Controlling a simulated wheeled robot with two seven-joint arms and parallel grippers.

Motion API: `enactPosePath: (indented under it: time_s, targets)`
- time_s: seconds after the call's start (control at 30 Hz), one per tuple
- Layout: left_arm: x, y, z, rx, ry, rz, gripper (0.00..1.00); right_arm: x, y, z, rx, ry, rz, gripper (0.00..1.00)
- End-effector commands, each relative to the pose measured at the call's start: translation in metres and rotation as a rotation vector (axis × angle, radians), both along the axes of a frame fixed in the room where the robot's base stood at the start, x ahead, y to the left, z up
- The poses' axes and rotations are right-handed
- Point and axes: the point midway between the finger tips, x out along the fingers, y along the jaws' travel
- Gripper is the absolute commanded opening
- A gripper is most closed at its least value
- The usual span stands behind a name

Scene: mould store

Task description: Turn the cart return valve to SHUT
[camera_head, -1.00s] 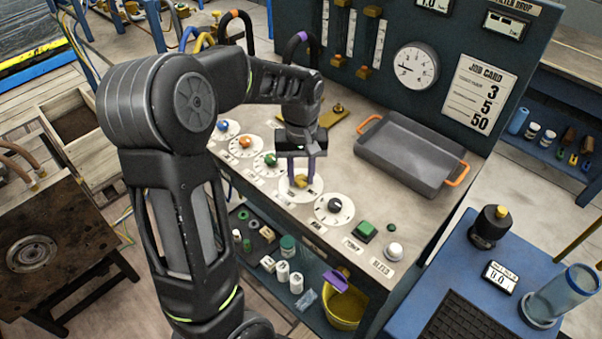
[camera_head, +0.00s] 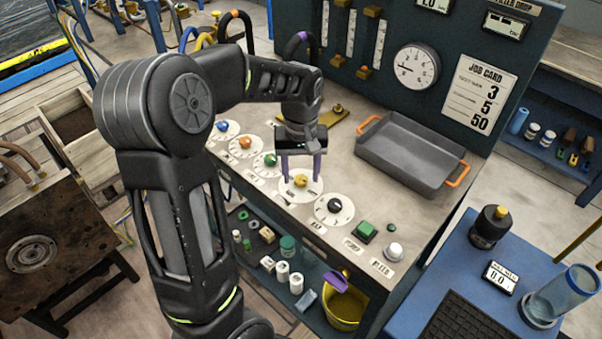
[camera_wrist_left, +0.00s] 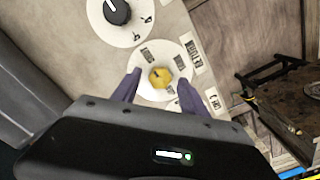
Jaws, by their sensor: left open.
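The yellow valve knob (camera_head: 301,181) sits on a round white dial on the bench panel. In the left wrist view the same yellow knob (camera_wrist_left: 159,77) shows on its dial, with a label beside it that seems to read RETURN. Small dark labels ring the dial, too small to read surely, so I cannot tell the knob's setting. My left gripper (camera_head: 301,176) is open above the knob, its two purple fingers either side of it. The fingers appear clear of the knob. My right gripper is not in view.
A black knob (camera_head: 334,205) stands close on the right. Green (camera_head: 270,160), orange (camera_head: 245,142) and blue (camera_head: 222,126) knobs are in line to the left. A grey tray (camera_head: 412,155) with orange handles lies behind. A green button (camera_head: 365,232) sits at the front right.

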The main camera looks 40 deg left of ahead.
Motion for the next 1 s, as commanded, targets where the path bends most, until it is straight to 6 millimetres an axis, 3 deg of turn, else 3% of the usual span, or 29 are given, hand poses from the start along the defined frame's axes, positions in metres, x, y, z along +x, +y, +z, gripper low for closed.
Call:
enactPosePath:
  time_s: [0.43, 1.0]
  targets:
    - [0.001, 0.0, 0.065, 0.0, -0.004, 0.0, 0.51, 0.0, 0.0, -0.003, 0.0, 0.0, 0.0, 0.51]
    - [0.0, 0.0, 0.071, 0.0, 0.0, 0.0, 0.51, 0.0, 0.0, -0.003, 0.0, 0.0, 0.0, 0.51]
